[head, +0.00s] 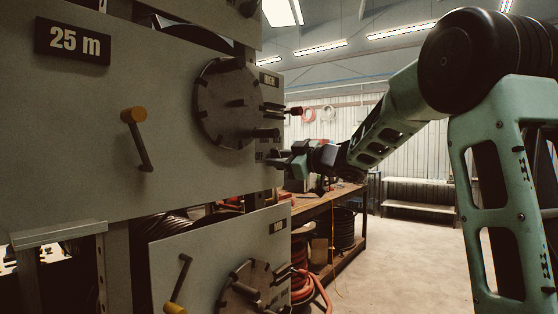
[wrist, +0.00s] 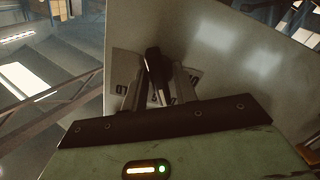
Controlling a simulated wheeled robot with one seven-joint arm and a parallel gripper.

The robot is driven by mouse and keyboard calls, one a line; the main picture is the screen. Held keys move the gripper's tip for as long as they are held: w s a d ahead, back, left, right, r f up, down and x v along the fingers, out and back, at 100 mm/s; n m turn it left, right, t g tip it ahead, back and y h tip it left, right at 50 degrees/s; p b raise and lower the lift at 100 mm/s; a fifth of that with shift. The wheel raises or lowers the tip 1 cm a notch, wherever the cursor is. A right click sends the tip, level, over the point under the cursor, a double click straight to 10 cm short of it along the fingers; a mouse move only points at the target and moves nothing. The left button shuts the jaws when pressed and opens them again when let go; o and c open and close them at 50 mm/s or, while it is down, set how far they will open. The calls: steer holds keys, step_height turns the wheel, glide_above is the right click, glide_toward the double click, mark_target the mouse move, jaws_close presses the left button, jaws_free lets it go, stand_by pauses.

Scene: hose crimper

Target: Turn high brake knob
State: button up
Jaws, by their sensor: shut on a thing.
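My gripper (head: 278,161) is at the right edge of the upper grey panel (head: 170,190) in the head view, beside a small label plate and below the round dial. In the wrist view my gripper (wrist: 158,92) has its two fingers on either side of a dark knob (wrist: 153,65) and is shut on it. The knob stands out from the panel in front of a pale label, partly covered by the fingers. I cannot read enough of the label to confirm that it says high brake. In the head view the gripper hides the knob.
A crank with an orange knob (head: 134,115) is farther left. A workbench (head: 330,205) stands behind; the floor at right is clear.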

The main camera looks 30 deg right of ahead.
steer(key=o, duration=0.6)
steer(key=shift+s, duration=0.1)
steer(key=b+v, duration=0.4)
steer(key=v, duration=1.3)
steer(key=shift+s+d, duration=0.1)
